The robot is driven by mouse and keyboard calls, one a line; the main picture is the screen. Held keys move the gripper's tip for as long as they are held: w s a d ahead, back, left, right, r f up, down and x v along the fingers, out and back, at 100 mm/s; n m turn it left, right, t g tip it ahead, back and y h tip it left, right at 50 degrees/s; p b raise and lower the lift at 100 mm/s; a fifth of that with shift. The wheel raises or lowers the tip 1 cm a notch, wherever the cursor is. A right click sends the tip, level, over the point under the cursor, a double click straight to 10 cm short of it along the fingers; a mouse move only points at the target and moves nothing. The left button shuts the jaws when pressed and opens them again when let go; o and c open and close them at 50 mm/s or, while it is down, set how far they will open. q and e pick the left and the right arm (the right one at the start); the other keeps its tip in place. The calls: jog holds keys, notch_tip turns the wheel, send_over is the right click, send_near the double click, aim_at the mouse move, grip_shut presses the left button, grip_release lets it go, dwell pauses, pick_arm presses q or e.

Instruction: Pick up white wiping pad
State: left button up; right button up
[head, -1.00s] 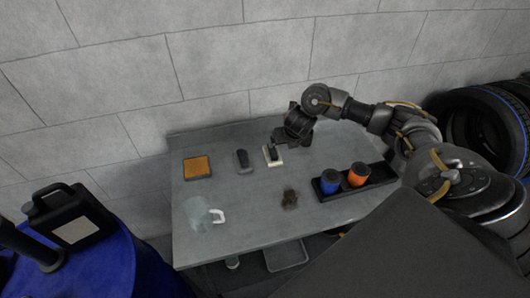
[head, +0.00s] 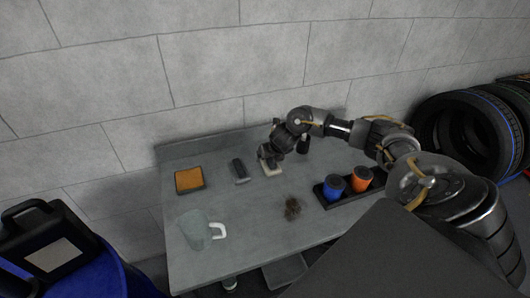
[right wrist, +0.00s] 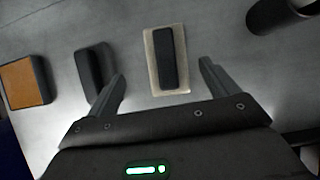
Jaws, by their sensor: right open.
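The white wiping pad (head: 272,171) lies on the grey table with a black handle on top. In the right wrist view the pad (right wrist: 184,88) lies between and just beyond the fingertips, its black handle (right wrist: 164,58) upright in the picture. My right gripper (head: 270,158) is over the pad and partly covers it in the head view. In the right wrist view the right gripper (right wrist: 162,72) is open, with nothing between its fingers. My left gripper is not in view.
A black block (head: 240,171) and an orange-topped pad (head: 189,180) lie left of the white pad. A clear mug (head: 196,230), a dark stain (head: 292,208) and a black tray (head: 346,203) with blue (head: 334,187) and orange (head: 362,178) containers are on the table (head: 240,255).

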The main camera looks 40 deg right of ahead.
aim_at(270, 162)
jog(key=shift+w+d+f, duration=0.15)
jog(key=shift+d+f, duration=0.25)
jog(key=shift+f, duration=0.05)
jog(key=shift+p+x, duration=0.35)
jog(key=shift+x, duration=2.25)
jog(key=shift+s+r, duration=0.1)
jog(key=shift+s, duration=0.1)
jog(key=c, duration=0.4)
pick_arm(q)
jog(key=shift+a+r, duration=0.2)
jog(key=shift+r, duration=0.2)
pick_arm(e)
jog(key=c, duration=0.7)
